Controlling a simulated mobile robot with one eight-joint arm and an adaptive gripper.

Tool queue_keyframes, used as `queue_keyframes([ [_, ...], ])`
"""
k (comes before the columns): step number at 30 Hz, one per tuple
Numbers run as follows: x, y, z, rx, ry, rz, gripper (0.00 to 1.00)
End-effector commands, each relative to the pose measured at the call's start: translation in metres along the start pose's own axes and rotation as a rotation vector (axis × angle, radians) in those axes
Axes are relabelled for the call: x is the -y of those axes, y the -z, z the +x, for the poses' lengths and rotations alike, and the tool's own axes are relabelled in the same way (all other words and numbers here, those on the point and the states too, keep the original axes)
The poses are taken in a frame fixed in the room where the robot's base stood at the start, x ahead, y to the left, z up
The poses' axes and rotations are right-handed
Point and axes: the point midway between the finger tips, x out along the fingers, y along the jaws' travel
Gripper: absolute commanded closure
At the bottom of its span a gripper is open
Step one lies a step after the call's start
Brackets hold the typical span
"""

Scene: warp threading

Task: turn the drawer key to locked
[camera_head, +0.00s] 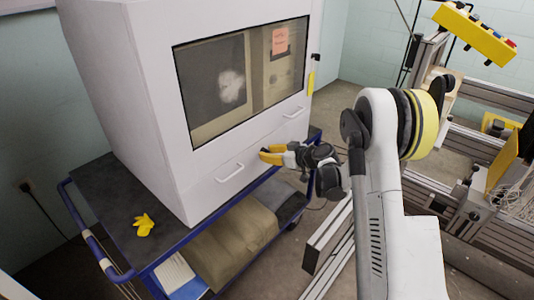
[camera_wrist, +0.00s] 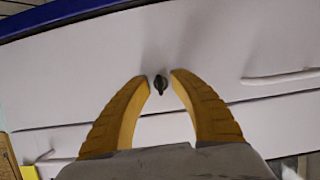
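The drawer key (camera_wrist: 160,84) is a small dark piece on the white drawer front (camera_wrist: 60,80). It shows between my fingertips in the wrist view and looks roughly upright in the picture. In the head view I cannot make it out near my gripper (camera_head: 265,155). My gripper's yellow fingers (camera_wrist: 161,77) are open, one on each side of the key, with a visible gap to it. I cannot tell how far the tips are from the drawer face. The white cabinet (camera_head: 120,90) holding the drawer stands on a blue-framed cart (camera_head: 115,265).
A yellow glove-like thing (camera_head: 143,224) lies on the cart top. A window with a pink note (camera_head: 280,40) is above the drawer. Metal frames (camera_head: 445,185) stand at the right.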

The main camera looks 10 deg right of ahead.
Motion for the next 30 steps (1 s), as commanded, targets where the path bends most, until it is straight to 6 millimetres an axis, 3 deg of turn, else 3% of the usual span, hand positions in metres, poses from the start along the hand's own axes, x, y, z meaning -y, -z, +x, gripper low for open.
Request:
queue_keyframes([
  [9,-0.001,0.000,-0.067,0.000,-0.004,0.002,0.73],
  [15,-0.001,0.000,-0.101,-0.001,-0.002,0.002,0.73],
  [21,0.000,0.000,-0.114,-0.001,-0.001,0.000,0.73],
  [30,0.000,0.000,-0.114,-0.001,-0.001,0.000,0.73],
])
